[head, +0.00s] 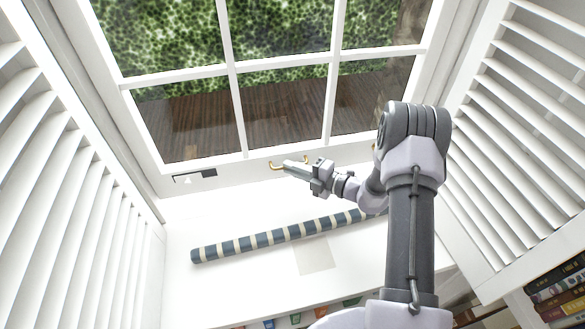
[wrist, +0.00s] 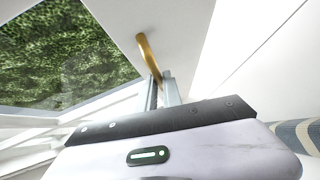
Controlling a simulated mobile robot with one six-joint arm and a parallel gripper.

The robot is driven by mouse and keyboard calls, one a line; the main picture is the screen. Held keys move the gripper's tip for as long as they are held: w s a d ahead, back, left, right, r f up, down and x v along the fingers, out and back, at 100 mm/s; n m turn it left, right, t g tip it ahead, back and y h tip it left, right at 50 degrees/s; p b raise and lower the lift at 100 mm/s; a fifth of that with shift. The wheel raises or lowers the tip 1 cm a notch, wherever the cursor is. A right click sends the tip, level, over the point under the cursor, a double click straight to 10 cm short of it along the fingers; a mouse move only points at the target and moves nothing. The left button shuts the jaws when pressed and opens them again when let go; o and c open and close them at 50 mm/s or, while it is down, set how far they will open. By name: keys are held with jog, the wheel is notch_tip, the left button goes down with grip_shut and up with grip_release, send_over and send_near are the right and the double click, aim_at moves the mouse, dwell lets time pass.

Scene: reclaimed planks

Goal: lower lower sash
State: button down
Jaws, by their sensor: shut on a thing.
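The lower sash (head: 235,120) is a white-framed window with several panes, seen in the head view above the sill. A brass handle (head: 274,166) sits on its bottom rail. My gripper (head: 286,166) is at this handle from the right. In the wrist view my gripper (wrist: 161,85) has its fingers shut on the near end of the brass handle (wrist: 146,50), which curves away to the white rail. The fingers hide part of the handle. I cannot tell how far the sash's bottom edge stands above the sill.
A blue-and-cream striped roll (head: 255,241) lies across the white sill (head: 205,288). White louvred shutters stand on the left (head: 60,190) and right (head: 525,140). Books (head: 560,290) are at the lower right. A small dark fitting (head: 195,176) shows left of the handle.

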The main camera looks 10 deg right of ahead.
dwell(0.3)
notch_tip(320, 180, down, 8)
jog(key=b, duration=0.3)
jog(key=shift+r+b, duration=0.1)
jog(key=shift+b, duration=0.25)
jog(key=shift+s, duration=0.15)
jog(key=c, duration=1.5)
grip_release()
jog(key=shift+f, duration=0.25)
jog(key=shift+r, duration=0.15)
